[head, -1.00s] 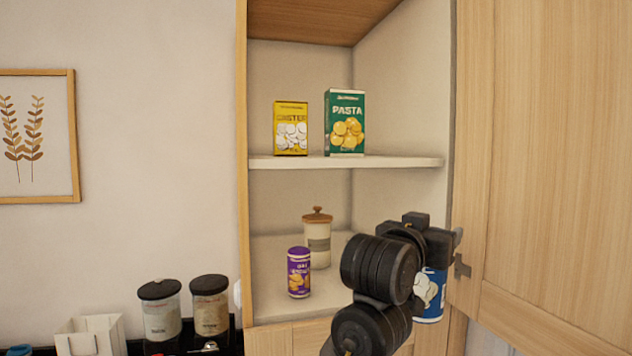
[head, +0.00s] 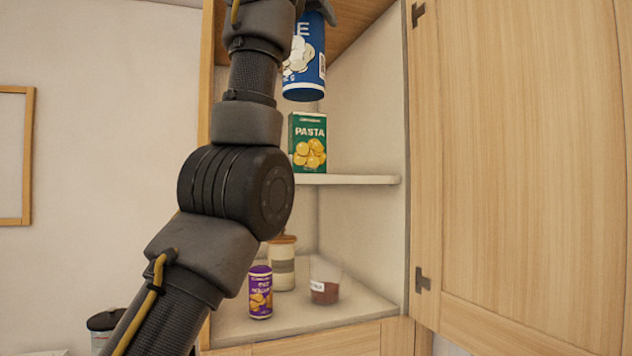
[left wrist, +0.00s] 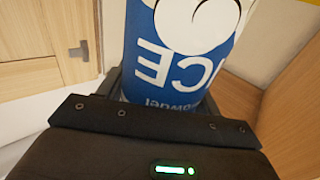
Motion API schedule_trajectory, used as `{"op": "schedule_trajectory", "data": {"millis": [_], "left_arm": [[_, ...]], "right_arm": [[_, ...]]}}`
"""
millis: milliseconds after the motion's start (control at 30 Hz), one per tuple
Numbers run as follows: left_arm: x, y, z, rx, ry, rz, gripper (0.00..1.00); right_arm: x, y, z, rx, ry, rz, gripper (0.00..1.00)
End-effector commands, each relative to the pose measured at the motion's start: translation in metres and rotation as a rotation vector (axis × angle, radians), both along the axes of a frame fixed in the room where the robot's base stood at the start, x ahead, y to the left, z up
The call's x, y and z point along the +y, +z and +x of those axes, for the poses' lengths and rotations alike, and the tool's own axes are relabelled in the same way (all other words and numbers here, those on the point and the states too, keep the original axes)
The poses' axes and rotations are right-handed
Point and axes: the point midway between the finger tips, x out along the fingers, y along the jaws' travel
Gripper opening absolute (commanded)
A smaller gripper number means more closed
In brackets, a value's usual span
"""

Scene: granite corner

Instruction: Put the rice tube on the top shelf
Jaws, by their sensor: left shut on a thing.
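The rice tube (head: 304,68) is a blue cylinder with white lettering. My left gripper (head: 320,10) is shut on it near its upper part, at the top edge of the head view. The tube hangs upright in front of the cupboard opening, above the height of the pasta box. Its top is out of view there. In the left wrist view the tube (left wrist: 178,75) fills the middle, between the jaws. The top shelf (head: 360,180) is a white board holding the green pasta box (head: 308,150). My left arm hides the shelf's left part. My right gripper is out of view.
The lower shelf (head: 345,312) holds a purple tube (head: 260,292), a wooden-lidded canister (head: 283,265) and a glass jar (head: 324,282) with dark contents. The open cupboard door (head: 520,170) stands at the right. Shelf room right of the pasta box is clear.

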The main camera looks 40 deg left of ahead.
Motion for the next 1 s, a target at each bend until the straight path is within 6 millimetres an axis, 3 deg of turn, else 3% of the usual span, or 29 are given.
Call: {"op": "schedule_trajectory", "data": {"millis": [167, 367, 633, 800, 1000], "left_arm": [[0.004, 0.003, -0.003, -0.001, -0.001, 0.001, 0.1], [0.021, -0.008, 0.023, 0.002, -0.002, -0.001, 0.1], [0.061, -0.042, 0.077, 0.002, -0.002, 0.0, 0.1], [0.076, -0.072, 0.094, 0.0, -0.002, 0.0, 0.1], [0.083, -0.088, 0.103, -0.002, -0.002, 0.002, 0.1]], "right_arm": [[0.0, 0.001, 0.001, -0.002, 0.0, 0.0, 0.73], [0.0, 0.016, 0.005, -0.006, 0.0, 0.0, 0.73], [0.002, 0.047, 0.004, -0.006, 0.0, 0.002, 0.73], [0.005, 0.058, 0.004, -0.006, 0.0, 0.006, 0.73], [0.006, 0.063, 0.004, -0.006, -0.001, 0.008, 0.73]]}}
